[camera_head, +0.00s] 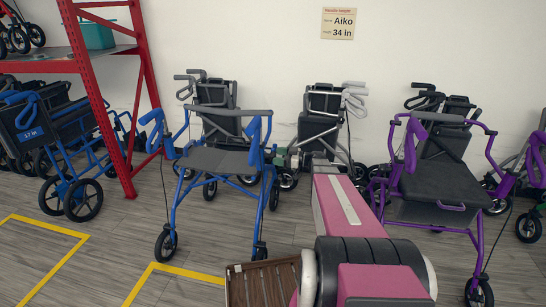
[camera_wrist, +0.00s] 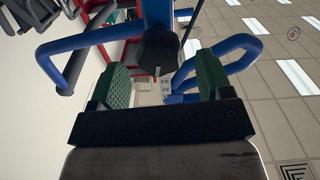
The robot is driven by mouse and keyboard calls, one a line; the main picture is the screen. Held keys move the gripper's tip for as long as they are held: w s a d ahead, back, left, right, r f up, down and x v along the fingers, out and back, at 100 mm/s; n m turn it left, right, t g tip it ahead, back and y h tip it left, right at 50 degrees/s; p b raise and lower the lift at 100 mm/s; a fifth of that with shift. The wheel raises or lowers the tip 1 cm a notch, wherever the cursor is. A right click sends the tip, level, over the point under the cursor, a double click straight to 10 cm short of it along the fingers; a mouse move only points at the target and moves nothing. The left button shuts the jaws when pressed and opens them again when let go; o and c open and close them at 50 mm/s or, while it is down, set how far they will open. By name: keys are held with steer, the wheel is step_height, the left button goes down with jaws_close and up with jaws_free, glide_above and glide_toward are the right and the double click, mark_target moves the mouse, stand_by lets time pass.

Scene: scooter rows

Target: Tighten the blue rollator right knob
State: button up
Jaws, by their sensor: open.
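The blue rollator (camera_head: 176,190) stands upright left of centre in the head view, with a dark seat and blue handles. My gripper (camera_head: 283,158) is beside its right side, small and partly hidden by my arm. In the wrist view my gripper (camera_wrist: 162,80) is open, with a green pad on each finger. A black knob (camera_wrist: 158,50) on a blue tube (camera_wrist: 157,14) shows between the fingertips, with a gap on both sides. A small pin sticks out of the knob. I cannot tell the knob's depth relative to the pads. The knob is not discernible in the head view.
A purple rollator (camera_head: 440,180) stands at the right. Folded rollators line the wall behind. A red rack (camera_head: 95,90) and another blue rollator (camera_head: 60,150) are at the left. A wall sign (camera_head: 338,23) reads Aiko, 34 in. A brown slatted surface (camera_head: 262,285) is at the front.

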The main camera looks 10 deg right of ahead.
mark_target(270, 156)
steer(key=shift+x, duration=1.45)
steer(key=c, duration=0.9)
